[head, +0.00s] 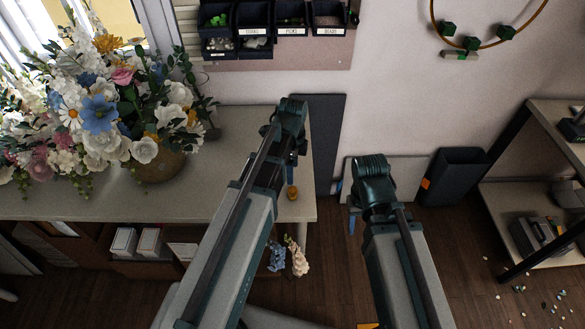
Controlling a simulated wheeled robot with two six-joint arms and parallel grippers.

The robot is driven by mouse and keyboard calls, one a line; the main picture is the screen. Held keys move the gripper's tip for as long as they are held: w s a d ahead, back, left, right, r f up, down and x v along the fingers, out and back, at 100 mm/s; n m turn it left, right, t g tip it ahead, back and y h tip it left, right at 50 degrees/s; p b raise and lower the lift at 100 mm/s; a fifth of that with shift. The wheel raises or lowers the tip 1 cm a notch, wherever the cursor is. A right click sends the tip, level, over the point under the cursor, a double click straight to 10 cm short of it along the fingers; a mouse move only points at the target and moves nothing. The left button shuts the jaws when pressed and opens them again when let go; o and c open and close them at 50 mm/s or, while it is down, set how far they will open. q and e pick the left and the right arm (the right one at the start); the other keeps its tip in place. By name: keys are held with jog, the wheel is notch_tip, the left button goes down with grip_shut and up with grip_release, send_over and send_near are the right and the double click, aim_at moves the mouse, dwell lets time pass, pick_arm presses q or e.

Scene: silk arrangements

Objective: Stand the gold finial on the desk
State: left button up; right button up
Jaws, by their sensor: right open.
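The gold finial (292,192) is a small rounded gold piece at the right end of the desk (232,192), close to its edge. It appears to rest on the desk top; it is too small to tell whether it is upright. My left gripper (292,160) points down over the right end of the desk, just beyond the finial in the picture. Its fingers are mostly hidden by my arm, and no clear grip on the finial shows. My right gripper (352,220) is open, over the floor to the right of the desk and apart from the finial.
A large flower arrangement (98,115) in a gold pot (160,168) fills the desk's left part. Labelled dark bins (290,18) hang on the wall. A dark bin (453,175) and shelving (530,190) stand at the right. Fallen blossoms (298,258) show below the desk's edge.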

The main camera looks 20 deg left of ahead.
pick_arm(q)
jog(key=s+d+n+y, duration=0.1)
jog(key=s+d+n, duration=0.9)
jog(key=s+n, duration=0.3)
jog(key=shift+s+d+r, duration=0.2)
jog(key=shift+s+d, duration=0.05)
jog(key=shift+s, duration=0.4)
